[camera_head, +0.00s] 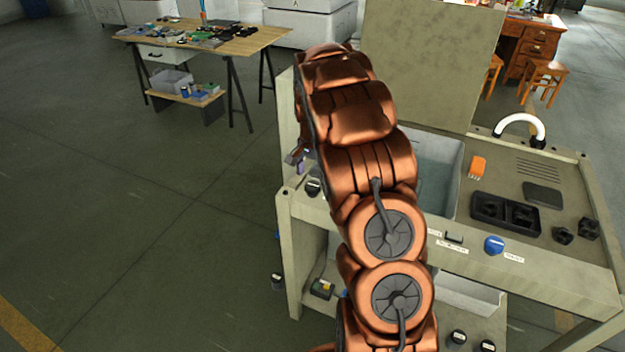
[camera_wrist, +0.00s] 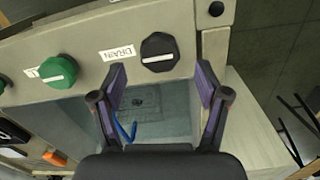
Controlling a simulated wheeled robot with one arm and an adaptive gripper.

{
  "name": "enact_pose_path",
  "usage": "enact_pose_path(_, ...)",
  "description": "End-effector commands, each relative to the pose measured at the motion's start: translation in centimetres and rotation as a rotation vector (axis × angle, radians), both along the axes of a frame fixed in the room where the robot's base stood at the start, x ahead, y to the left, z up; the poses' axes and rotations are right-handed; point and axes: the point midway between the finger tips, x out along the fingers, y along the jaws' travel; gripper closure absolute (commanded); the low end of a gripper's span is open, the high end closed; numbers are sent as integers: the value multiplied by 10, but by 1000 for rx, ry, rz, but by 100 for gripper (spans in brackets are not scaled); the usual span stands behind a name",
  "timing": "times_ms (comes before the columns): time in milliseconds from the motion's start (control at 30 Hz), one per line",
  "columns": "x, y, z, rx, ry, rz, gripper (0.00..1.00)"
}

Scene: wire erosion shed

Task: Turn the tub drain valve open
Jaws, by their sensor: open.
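The tub drain valve is a black faceted knob (camera_wrist: 160,48) with a white pointer line, beside a label reading DRAIN (camera_wrist: 117,53). In the wrist view its line runs nearly level, tilted slightly. My gripper (camera_wrist: 162,80) is open and empty, its two purple-padded fingers apart. The knob appears just beyond the fingertips, roughly centred between them; no contact shows. In the head view a black knob with a white mark (camera_head: 313,187) sits at the bench's left front corner, and my arm hides most of my gripper. The tub (camera_wrist: 170,100) holds water and a floor grate (camera_wrist: 146,100).
A green knob (camera_wrist: 58,71) sits left of the DRAIN label in the wrist view. A blue object (camera_wrist: 126,132) lies in the tub. The head view shows a blue knob (camera_head: 494,245) on the bench front and a tool table (camera_head: 250,42) at the back. Floor left of the bench is clear.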

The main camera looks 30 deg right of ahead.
Motion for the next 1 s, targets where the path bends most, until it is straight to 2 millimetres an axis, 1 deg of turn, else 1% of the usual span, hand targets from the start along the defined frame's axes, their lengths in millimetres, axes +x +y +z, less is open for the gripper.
enact_pose_path(100, -2, 1, -17, 5, 7, 0, 26)
enact_pose_path(233, -1, 1, -30, 2, 3, 0, 26)
enact_pose_path(333, -1, 1, -35, 2, 3, 1, 26)
enact_pose_path(567, 0, 1, -36, 1, 1, 1, 27)
enact_pose_path(1000, -1, 1, -36, 1, 1, 1, 72)
